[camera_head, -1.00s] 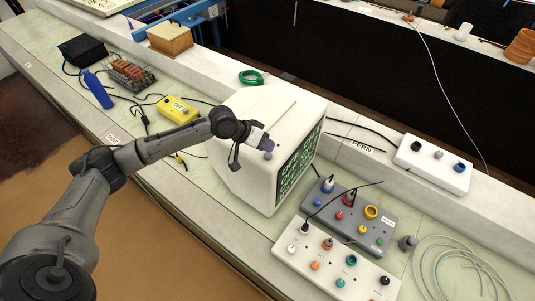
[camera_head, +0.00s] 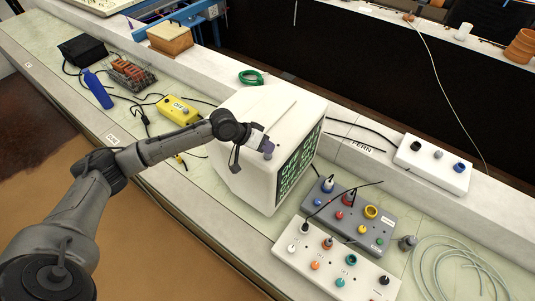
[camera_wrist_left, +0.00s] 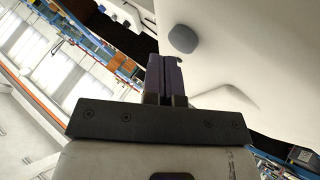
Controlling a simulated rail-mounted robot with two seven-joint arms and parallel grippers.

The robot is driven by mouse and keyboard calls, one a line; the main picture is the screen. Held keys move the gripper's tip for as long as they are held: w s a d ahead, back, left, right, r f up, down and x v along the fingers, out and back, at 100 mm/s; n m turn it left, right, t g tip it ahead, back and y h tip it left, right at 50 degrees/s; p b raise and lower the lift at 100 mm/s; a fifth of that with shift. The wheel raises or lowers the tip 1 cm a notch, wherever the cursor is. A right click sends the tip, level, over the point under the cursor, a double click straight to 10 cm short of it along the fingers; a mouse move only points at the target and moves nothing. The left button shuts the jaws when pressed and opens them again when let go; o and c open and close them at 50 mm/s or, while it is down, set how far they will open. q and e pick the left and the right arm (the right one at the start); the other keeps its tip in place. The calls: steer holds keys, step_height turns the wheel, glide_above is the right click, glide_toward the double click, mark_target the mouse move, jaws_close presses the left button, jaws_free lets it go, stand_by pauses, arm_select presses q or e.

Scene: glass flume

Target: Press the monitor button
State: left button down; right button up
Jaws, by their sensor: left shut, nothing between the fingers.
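The white boxy monitor (camera_head: 245,165) stands on the bench with its green-patterned screen (camera_head: 298,163) facing right. A round grey button (camera_head: 267,156) is on its white casing, close to the screen side. The button also shows in the left wrist view (camera_wrist_left: 183,39), just beyond the fingertips and slightly right of them. My left gripper (camera_head: 267,147) is shut and empty, its purple fingers (camera_wrist_left: 165,76) pressed together beside the button. A small gap shows between fingertips and button in the wrist view. My right gripper is out of view.
A grey box with coloured knobs (camera_head: 350,215) and a white knob panel (camera_head: 320,262) lie right of the monitor. A yellow box (camera_head: 175,110) and blue bottle (camera_head: 97,90) lie to the left. A white box (camera_head: 433,165) sits on the ledge behind.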

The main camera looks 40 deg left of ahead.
arm_select(q)
steer(key=shift+f, duration=0.5)
stand_by(0.4)
steer(key=shift+r, duration=0.1)
steer(key=shift+r+p, duration=0.9)
steer(key=shift+p, duration=0.15)
step_height(320, 180, up, 6)
steer(key=p, duration=0.6)
stand_by(2.1)
